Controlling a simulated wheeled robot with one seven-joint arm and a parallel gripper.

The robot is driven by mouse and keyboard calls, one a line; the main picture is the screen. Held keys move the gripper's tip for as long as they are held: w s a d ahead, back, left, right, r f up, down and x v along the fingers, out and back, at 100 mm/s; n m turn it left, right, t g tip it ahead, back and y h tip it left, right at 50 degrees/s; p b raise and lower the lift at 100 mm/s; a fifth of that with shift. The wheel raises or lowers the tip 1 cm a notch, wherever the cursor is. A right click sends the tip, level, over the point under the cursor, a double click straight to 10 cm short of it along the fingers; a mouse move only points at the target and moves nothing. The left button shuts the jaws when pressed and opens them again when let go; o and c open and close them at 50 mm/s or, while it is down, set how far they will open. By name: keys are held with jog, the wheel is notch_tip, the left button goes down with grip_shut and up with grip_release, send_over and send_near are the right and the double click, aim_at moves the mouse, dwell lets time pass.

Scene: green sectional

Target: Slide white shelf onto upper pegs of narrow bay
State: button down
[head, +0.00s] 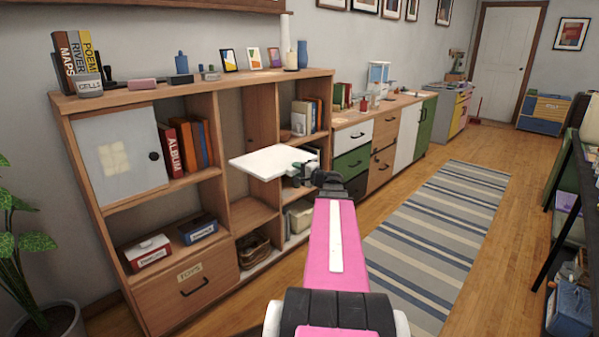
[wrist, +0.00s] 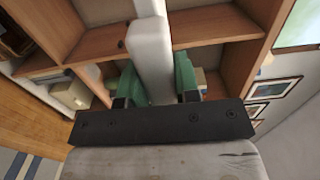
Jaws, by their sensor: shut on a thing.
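The white shelf (head: 272,161) is a flat board, held roughly level in front of the bookcase at the height of its upper part. My gripper (head: 305,171) is shut on its near right edge. In the wrist view the white shelf (wrist: 152,55) shows edge-on between the green fingertips of my gripper (wrist: 156,80). The narrow bay (head: 233,128) is the middle column of the wooden bookcase, behind the board, which hides part of it. A small dark spot, perhaps a peg, shows on the wood in the wrist view (wrist: 121,44). I cannot make out the upper pegs in the head view.
A grey door (head: 117,155) closes the upper left bay. Books (head: 185,147) stand beside it. Vases and frames stand on the bookcase top (head: 200,85). A fixed board (head: 250,214) lies lower in the narrow bay. A striped rug (head: 430,245) covers open floor at right.

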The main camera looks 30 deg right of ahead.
jog(key=d+f+x, duration=0.1)
jog(key=x, duration=2.8)
jog(key=shift+w+f, duration=0.35)
dwell(3.3)
dwell(0.7)
jog(key=shift+c, duration=1.4)
grip_release()
